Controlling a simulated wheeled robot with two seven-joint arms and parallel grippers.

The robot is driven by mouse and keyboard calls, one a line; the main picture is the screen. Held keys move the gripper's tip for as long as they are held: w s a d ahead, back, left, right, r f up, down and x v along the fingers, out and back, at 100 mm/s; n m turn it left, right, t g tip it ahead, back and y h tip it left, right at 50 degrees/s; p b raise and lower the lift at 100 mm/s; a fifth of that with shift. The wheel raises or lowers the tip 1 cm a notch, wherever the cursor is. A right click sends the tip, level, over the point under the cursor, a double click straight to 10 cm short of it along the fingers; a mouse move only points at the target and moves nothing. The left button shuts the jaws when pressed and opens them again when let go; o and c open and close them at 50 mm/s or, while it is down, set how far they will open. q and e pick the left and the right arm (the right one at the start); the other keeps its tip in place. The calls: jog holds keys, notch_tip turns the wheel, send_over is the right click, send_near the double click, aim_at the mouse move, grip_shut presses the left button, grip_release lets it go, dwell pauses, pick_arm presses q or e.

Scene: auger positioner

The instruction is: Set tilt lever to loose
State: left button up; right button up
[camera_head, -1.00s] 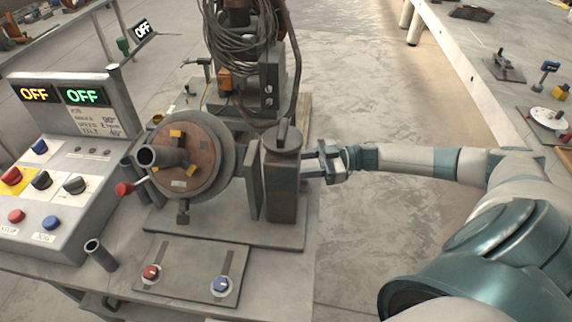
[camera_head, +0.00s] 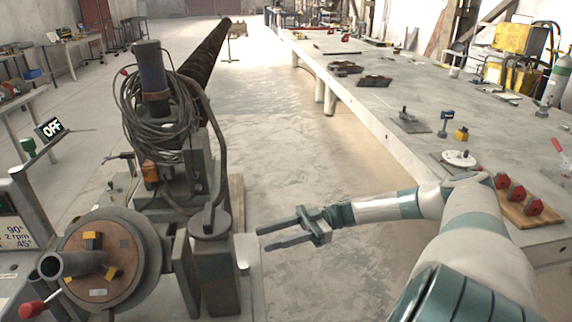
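The auger positioner's round chuck plate (camera_head: 110,262) stands at the lower left, with a pipe stub and yellow blocks on its face. A red-knobbed lever (camera_head: 32,309) sticks out at its lower left. To its right is a dark upright post (camera_head: 217,270) with a round cap and a raised fin (camera_head: 209,216) on top. No label shows which part is the tilt lever, so I cannot tell. My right gripper (camera_head: 262,239) is open and empty, fingers pointing left toward the post, with a small gap apparent. My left gripper is out of view.
A coil of cable (camera_head: 160,115) hangs on the positioner's motor. A long auger (camera_head: 205,60) runs away behind it. A long workbench (camera_head: 390,115) with tools stands to the right. The floor (camera_head: 270,150) between them is clear.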

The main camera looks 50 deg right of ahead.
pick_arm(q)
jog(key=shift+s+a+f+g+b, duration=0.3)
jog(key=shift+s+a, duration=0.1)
pick_arm(e)
jog(key=shift+v, duration=2)
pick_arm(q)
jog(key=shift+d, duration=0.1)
